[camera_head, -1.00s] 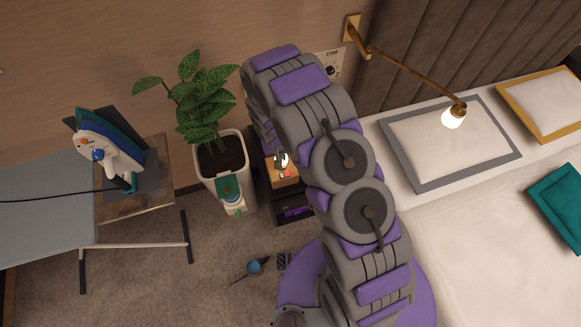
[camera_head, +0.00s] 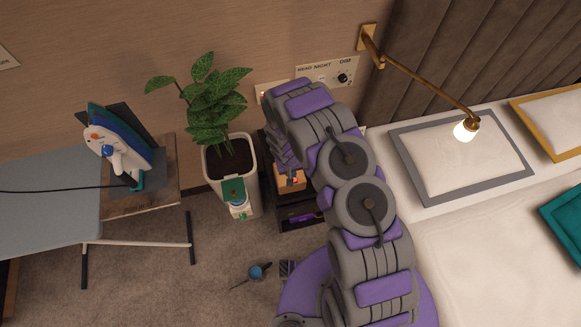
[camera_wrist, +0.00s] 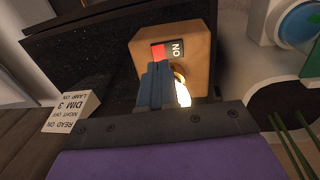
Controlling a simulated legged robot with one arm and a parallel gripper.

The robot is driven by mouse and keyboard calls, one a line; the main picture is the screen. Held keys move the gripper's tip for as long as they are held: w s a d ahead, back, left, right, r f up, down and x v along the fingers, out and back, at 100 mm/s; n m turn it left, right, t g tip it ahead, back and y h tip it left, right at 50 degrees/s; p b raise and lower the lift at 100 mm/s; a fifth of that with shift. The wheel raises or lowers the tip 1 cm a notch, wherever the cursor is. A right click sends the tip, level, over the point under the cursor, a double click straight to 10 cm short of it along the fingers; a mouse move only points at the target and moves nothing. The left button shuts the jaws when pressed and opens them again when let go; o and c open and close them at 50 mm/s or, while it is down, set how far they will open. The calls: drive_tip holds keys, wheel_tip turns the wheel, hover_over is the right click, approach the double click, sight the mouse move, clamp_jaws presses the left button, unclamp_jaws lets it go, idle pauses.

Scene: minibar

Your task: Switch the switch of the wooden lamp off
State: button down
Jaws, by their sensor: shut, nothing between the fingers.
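The wooden lamp (camera_head: 291,184) stands on the dark nightstand and is partly hidden behind my arm in the head view. In the wrist view its wooden block (camera_wrist: 202,38) is close up, with a glowing bulb (camera_wrist: 183,94) partly behind my fingers. The switch (camera_wrist: 174,51) on the block has a red part and a black part marked "ON". My gripper (camera_wrist: 158,72) is shut and empty, with its fingertips just below the switch in the picture. I cannot tell whether they touch it. My gripper is hidden in the head view.
A white planter (camera_head: 247,160) with a plant stands left of the nightstand (camera_head: 288,222). A white block with lettering (camera_wrist: 72,112) is left of the lamp in the wrist view. A wall panel (camera_head: 328,75) is behind. The bed (camera_head: 470,250) fills the right.

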drive_tip(key=shift+w+d+f, duration=0.1)
drive_tip(key=shift+d+f, duration=0.1)
drive_tip(key=shift+f, duration=1.65)
drive_tip(key=shift+f+b, duration=0.1)
drive_tip(key=shift+b, duration=0.25)
drive_tip(key=shift+d+f+b, duration=0.1)
drive_tip(key=shift+f+b, duration=0.05)
drive_tip(key=shift+b, duration=0.15)
drive_tip(key=shift+a, duration=0.3)
drive_tip(key=shift+s+a+r, duration=0.2)
drive_tip(key=shift+s+a, duration=0.05)
drive_tip(key=shift+a, duration=0.45)
